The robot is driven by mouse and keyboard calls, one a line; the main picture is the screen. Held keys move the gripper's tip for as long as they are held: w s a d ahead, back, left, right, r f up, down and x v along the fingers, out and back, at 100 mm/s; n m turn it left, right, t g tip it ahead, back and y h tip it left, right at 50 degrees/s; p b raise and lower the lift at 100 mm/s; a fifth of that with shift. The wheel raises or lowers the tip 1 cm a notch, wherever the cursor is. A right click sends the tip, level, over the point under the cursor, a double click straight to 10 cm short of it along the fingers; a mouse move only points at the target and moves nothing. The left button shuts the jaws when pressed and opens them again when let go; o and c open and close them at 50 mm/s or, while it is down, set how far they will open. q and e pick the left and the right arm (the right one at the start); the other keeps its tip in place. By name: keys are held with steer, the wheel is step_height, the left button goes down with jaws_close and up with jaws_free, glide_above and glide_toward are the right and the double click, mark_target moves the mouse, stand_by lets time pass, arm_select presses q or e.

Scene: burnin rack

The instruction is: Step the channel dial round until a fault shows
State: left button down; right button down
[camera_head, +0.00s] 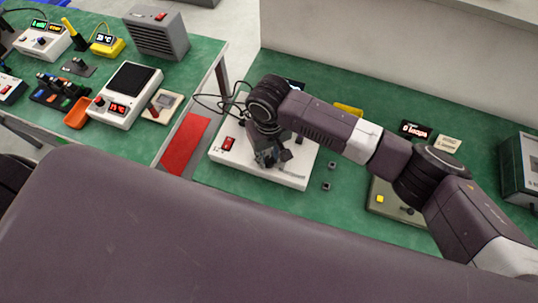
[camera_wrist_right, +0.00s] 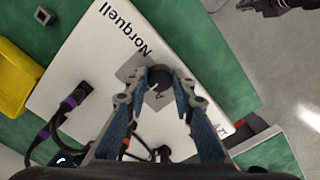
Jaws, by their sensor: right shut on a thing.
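A white box marked Norquell (camera_head: 290,180) stands on the green bench in the head view, and its top fills the middle of the right wrist view (camera_wrist_right: 90,75). A dark round dial (camera_wrist_right: 159,78) sits on a grey plate on that top. My right gripper (camera_head: 268,158) reaches down over the box, and its fingertips (camera_wrist_right: 160,77) are shut on the dial from both sides. The dial's markings are not readable. The arm hides much of the box in the head view, and no fault reading is visible.
Dark cables (camera_head: 222,101) run at the box's back left, and a red switch (camera_head: 228,143) is on its left. Small dark blocks (camera_head: 332,165) lie right of it. A red mat (camera_head: 186,144) lies between the benches.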

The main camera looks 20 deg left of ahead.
mark_target(269, 160)
steer(key=shift+w+r, duration=0.1)
steer(key=c, duration=1.6)
jaws_free()
step_height(269, 160, up, 12)
steer(key=shift+f, duration=0.1)
steer(key=shift+s, duration=0.2)
